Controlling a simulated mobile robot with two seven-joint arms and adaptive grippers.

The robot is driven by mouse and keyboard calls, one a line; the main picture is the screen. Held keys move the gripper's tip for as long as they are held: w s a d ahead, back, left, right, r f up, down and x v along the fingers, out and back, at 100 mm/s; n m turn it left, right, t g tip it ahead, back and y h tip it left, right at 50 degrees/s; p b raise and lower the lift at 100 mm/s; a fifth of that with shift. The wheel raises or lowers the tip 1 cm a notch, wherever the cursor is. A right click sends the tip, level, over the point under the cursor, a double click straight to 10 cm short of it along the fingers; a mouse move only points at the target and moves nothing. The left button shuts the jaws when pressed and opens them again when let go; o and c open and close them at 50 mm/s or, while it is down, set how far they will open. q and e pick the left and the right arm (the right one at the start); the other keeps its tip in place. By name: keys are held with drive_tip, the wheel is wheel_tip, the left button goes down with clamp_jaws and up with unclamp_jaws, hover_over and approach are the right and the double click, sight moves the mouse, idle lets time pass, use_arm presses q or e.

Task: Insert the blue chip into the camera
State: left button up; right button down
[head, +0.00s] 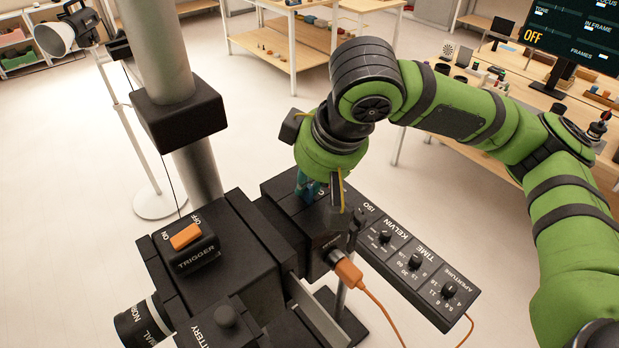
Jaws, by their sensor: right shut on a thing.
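The camera (233,262) is a large black box with a lens at its lower left and a dial panel (413,262) reaching out to the right. My right gripper (325,203) points down over the camera's back side, near where the dial panel joins. It is shut on the blue chip (307,188), of which only a small blue-teal patch shows beside the fingers. The hand and fingers hide the rest of the chip and the spot below it. I cannot tell whether the chip touches the camera. My left gripper is out of view.
An orange plug (347,271) with a cable sits in the camera just below my right gripper. An orange trigger switch (186,236) is on top at the left. A grey post (169,70) rises behind the camera. A lamp stand (135,125), tables and a monitor (575,38) stand farther back.

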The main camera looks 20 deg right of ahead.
drive_tip(key=shift+f, duration=0.15)
drive_tip(key=c, duration=0.6)
unclamp_jaws()
drive_tip(key=shift+r+p, duration=0.65)
drive_tip(key=shift+r, duration=0.6)
idle(0.4)
drive_tip(key=shift+r, duration=2.65)
idle(0.7)
wheel_tip(320, 180, up, 4)
drive_tip(key=shift+f, duration=0.15)
idle(0.5)
idle(0.3)
